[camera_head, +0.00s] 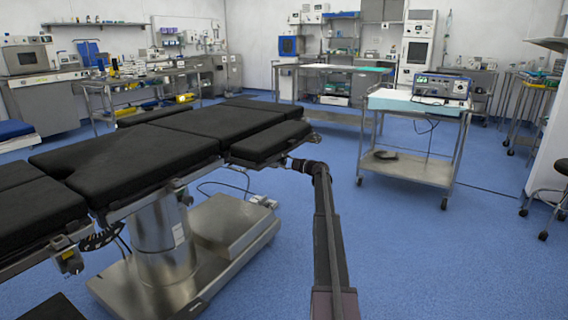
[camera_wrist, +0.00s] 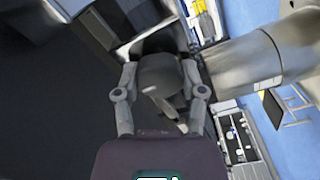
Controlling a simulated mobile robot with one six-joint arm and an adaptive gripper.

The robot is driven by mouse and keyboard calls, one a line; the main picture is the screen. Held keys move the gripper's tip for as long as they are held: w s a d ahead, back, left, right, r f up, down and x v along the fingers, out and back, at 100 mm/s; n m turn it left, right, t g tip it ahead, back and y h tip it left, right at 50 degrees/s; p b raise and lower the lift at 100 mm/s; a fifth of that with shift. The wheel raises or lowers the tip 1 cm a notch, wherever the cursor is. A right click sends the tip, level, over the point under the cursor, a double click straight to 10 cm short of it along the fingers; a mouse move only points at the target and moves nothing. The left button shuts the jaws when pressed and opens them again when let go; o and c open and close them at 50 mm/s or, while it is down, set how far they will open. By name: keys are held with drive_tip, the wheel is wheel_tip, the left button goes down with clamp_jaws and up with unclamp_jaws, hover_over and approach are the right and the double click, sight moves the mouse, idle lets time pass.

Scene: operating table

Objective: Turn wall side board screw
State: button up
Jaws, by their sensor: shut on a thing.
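The operating table (camera_head: 130,145) has black padded sections on a metal column. Its small end board (camera_head: 268,141) lies at the near right end of the table. My gripper (camera_head: 291,163) is at the underside edge of this board. In the wrist view my gripper (camera_wrist: 159,72) has one finger on each side of a dark rounded knob, the side board screw (camera_wrist: 158,76), and is shut on it. The screw is too small and hidden to make out in the head view. How far it is turned cannot be told.
The table's metal base (camera_head: 228,225) stands on the blue floor left of my arm. A steel cart (camera_head: 410,168) with a blue device (camera_head: 441,87) on top stands to the right. The floor between cart and table is mostly clear.

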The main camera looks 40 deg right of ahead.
drive_tip(key=o, duration=1.2)
drive_tip(key=shift+w, duration=0.15)
drive_tip(key=shift+c, duration=0.2)
drive_tip(key=v, duration=1.2)
